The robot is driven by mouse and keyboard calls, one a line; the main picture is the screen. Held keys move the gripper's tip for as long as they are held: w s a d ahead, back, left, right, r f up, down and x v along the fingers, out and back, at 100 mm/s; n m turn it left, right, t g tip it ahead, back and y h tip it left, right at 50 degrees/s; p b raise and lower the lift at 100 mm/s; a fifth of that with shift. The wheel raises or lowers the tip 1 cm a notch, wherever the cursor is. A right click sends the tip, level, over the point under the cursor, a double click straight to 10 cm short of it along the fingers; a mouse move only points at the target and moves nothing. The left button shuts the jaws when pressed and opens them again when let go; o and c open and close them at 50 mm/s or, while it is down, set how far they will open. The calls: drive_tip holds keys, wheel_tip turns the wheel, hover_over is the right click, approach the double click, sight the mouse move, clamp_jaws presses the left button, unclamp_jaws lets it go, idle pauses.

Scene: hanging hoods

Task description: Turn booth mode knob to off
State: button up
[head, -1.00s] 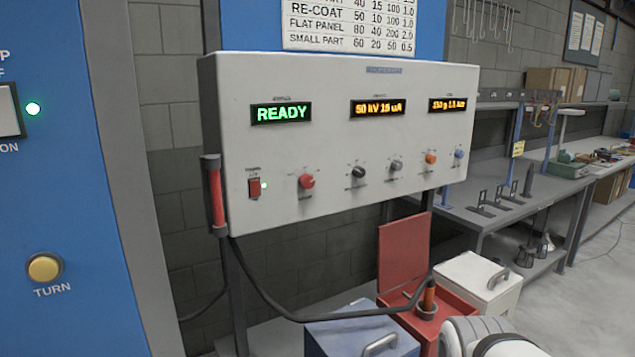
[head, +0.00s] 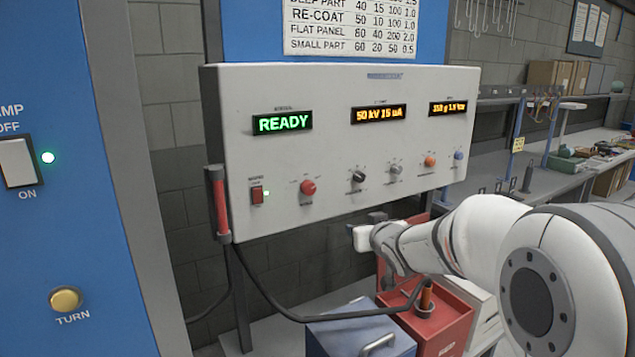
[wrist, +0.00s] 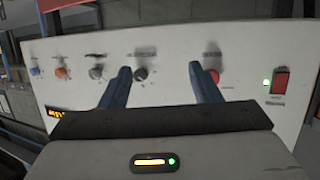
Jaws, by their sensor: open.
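The white control panel (head: 330,140) carries a row of knobs: red (head: 308,187), black (head: 358,177), grey (head: 396,169), orange (head: 429,161) and blue (head: 458,155). Their labels are too small to read, so I cannot tell which is the booth mode knob. My gripper (head: 358,238) is below and in front of the panel, apart from it. In the wrist view my gripper (wrist: 159,70) is open and empty. The black knob (wrist: 140,73) appears between its fingers, nearer the left one. The red knob (wrist: 213,76) shows just right of the right finger, partly hidden.
A red lit rocker switch (head: 257,195) and a red-handled holder (head: 217,205) are at the panel's left. A cable hangs below, over a blue-grey box (head: 350,332) and a red box (head: 445,318). A blue booth wall (head: 60,250) stands left.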

sight(310, 191)
drive_tip(key=w+a+r+n+y+p, duration=0.1)
drive_tip(key=w+a+y, duration=0.1)
drive_tip(key=w+a, duration=0.1)
drive_tip(key=w+a+r+n+y+p, duration=0.1)
drive_tip(key=w+a+y, duration=0.1)
drive_tip(key=w+a, duration=0.2)
drive_tip(key=w+a+r+n+t+y+p, duration=0.1)
drive_tip(key=w+a+r+y+p, duration=0.1)
drive_tip(key=w+a, duration=0.2)
drive_tip(key=shift+w+a, duration=0.2)
drive_tip(key=shift+a, duration=0.9)
drive_tip(key=shift+c, duration=0.5)
drive_tip(key=c, duration=0.9)
drive_tip(key=shift+a, duration=0.1)
drive_tip(key=shift+f, duration=0.1)
